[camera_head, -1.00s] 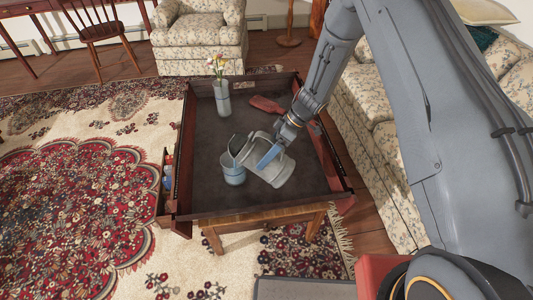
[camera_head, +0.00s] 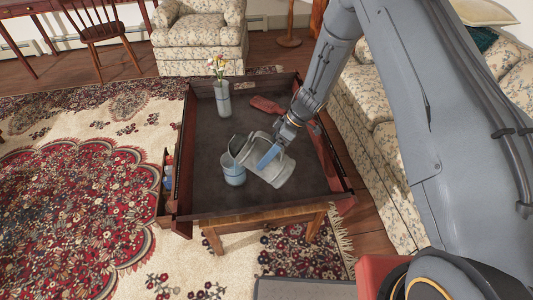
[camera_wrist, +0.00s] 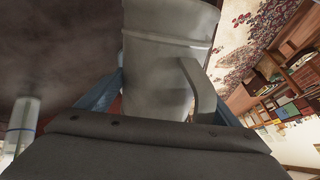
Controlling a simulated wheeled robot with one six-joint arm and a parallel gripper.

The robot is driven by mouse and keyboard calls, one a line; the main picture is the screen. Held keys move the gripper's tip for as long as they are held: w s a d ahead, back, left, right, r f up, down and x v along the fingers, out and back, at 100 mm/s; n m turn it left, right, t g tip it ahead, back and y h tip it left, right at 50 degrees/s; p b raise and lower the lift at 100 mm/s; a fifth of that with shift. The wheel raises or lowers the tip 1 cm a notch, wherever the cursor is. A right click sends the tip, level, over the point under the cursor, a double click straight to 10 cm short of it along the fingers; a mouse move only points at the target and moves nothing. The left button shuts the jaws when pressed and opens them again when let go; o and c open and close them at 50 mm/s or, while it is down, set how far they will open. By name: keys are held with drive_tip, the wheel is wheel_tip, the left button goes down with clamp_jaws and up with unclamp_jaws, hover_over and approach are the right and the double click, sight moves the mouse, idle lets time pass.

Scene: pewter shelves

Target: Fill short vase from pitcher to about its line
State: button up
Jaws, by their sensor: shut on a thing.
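A grey metal pitcher (camera_head: 267,160) is tilted to the left above the table. My gripper (camera_head: 268,156) is shut on the pitcher, its blue fingers on the pitcher's side; the pitcher fills the middle of the wrist view (camera_wrist: 166,60). A short vase (camera_head: 233,172), pale grey with a blue line, stands upright on the table just left of the pitcher. The pitcher's mouth is over the short vase's rim and hides part of it. I cannot see the water level in the short vase or any stream.
A taller vase with flowers (camera_head: 222,98) stands at the back left of the raised-edged table (camera_head: 205,195). A dark red object (camera_head: 266,104) lies at the back. A floral sofa (camera_head: 375,125) is close on the right. The table's front left is clear.

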drive_tip(key=shift+w+a+r+h+p, duration=0.1)
drive_tip(key=shift+a+r+h+p, duration=0.1)
drive_tip(key=shift+r+h+p, duration=0.2)
drive_tip(key=shift+w+a+r+h+p, duration=0.1)
drive_tip(key=shift+a+r+h+p, duration=0.15)
drive_tip(key=shift+r+p, duration=0.25)
idle(6.3)
